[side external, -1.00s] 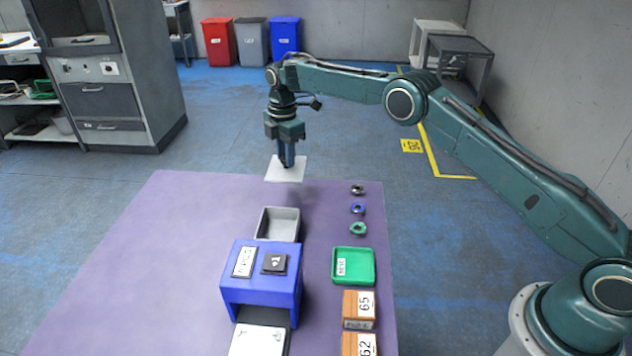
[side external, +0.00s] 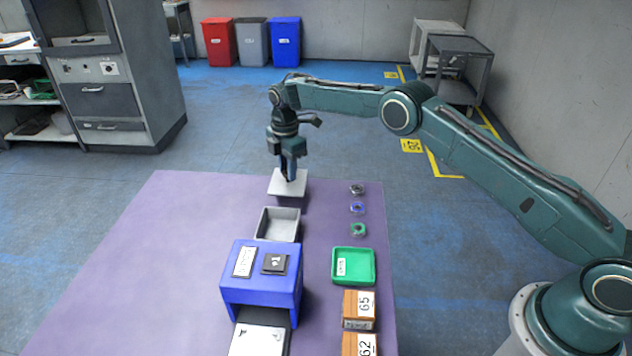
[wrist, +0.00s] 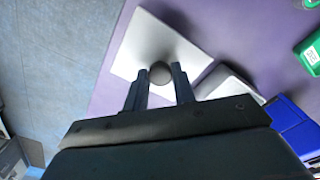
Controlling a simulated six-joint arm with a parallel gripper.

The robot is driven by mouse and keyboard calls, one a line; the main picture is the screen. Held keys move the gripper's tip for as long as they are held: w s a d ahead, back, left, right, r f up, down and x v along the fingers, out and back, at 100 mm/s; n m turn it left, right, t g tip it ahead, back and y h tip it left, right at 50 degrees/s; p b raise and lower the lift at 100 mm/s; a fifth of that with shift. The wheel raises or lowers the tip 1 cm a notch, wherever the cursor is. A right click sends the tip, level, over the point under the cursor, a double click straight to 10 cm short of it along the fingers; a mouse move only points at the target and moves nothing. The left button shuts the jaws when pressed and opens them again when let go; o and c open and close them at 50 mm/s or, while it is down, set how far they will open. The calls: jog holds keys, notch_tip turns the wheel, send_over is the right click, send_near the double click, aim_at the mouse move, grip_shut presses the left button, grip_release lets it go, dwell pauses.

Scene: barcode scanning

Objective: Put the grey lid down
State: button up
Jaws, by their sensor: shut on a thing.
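The grey lid (side external: 287,183) is a flat, pale square plate near the far edge of the purple table. My gripper (side external: 289,178) points down at it and is shut on its knob. The wrist view shows the lid (wrist: 150,42) below the fingers, with the dark round knob (wrist: 161,73) between the two fingertips of my gripper (wrist: 162,75). The lid looks level and just above the table or touching it; I cannot tell which. A grey open box (side external: 279,224) stands just in front of the lid, beside it and uncovered.
A blue scanner housing (side external: 262,275) stands in front of the grey box. A green tray (side external: 353,266), several small rings (side external: 357,208) and brown labelled boxes (side external: 358,308) line the right side. The table's left part (side external: 170,260) is clear.

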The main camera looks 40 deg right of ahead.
jog(key=shift+f, duration=1.9)
jog(key=shift+f, duration=0.15)
jog(key=o, duration=1)
notch_tip(320, 180, up, 12)
jog(key=shift+f, duration=0.15)
jog(key=shift+r, duration=0.3)
